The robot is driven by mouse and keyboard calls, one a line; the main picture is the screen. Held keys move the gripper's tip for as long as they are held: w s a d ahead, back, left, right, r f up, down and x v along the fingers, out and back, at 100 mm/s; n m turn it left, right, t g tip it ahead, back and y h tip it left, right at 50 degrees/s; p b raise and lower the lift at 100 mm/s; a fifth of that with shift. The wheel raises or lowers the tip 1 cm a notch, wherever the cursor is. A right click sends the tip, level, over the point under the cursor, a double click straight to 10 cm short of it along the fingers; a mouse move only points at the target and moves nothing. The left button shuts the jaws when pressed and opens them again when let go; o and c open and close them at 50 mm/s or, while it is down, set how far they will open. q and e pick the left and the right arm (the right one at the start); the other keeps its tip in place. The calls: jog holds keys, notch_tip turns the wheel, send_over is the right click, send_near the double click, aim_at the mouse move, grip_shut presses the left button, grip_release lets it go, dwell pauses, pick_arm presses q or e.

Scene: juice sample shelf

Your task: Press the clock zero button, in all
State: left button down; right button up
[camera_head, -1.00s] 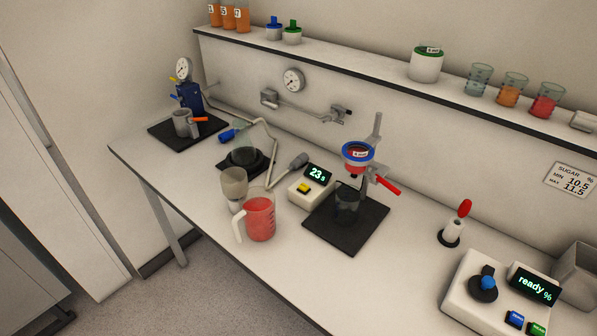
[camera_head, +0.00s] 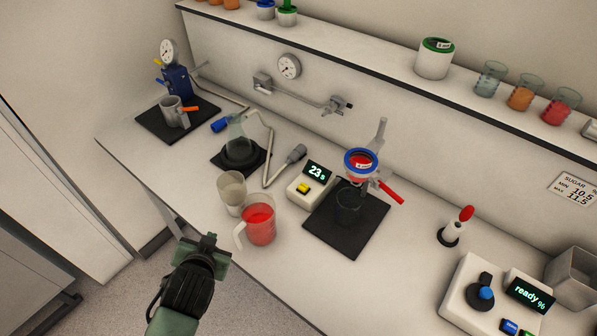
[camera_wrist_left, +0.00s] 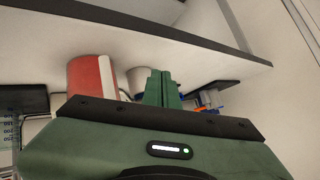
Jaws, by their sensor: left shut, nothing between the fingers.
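The clock (camera_head: 311,182) is a small white box with a dark display reading 23 s and a yellow button (camera_head: 303,188) on its front. It stands on the bench left of the black mat. My left gripper (camera_head: 211,240) is shut and empty, in front of the bench's front edge and below left of the red jug, apart from the clock. In the left wrist view its green fingers (camera_wrist_left: 160,88) are together, pointing toward the bench. The clock cannot be made out in that view. My right gripper is not in view.
A funnel stand on a black mat (camera_head: 350,245) is right of the clock. A grey-handled tool (camera_head: 296,153) lies behind it.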

pick_arm(q)
jog(key=w+d+r+m+t, duration=0.2)
jog(key=w+r+t, duration=0.3)
jog(key=w+r, duration=0.45)
jog(key=w+d+r+m+t+h, duration=0.2)
jog(key=w+d+r+m+h, duration=0.1)
jog(key=d+r+m+h, duration=0.45)
jog(key=w+d+r+m+t+h, duration=0.2)
jog(key=d+r+m+h, duration=0.3)
jog(key=d+r+m, duration=0.4)
jog(key=d+f+m+g+h, duration=0.4)
jog(key=d+f+m+g, duration=0.1)
jog(key=d+m+g, duration=0.7)
jog(key=w+a+f+m+g+y+p, duration=0.1)
jog(key=w+a+f+m+y, duration=0.2)
jog(key=a+f+y, duration=0.4)
notch_tip(320, 180, down, 3)
jog(key=a+m, duration=0.1)
jog(key=a, duration=0.1)
jog(key=shift+w+a, duration=0.25)
jog(key=shift+a, duration=0.05)
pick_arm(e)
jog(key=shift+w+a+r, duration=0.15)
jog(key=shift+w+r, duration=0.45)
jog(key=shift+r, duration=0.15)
pick_arm(q)
jog(key=shift+f, duration=0.1)
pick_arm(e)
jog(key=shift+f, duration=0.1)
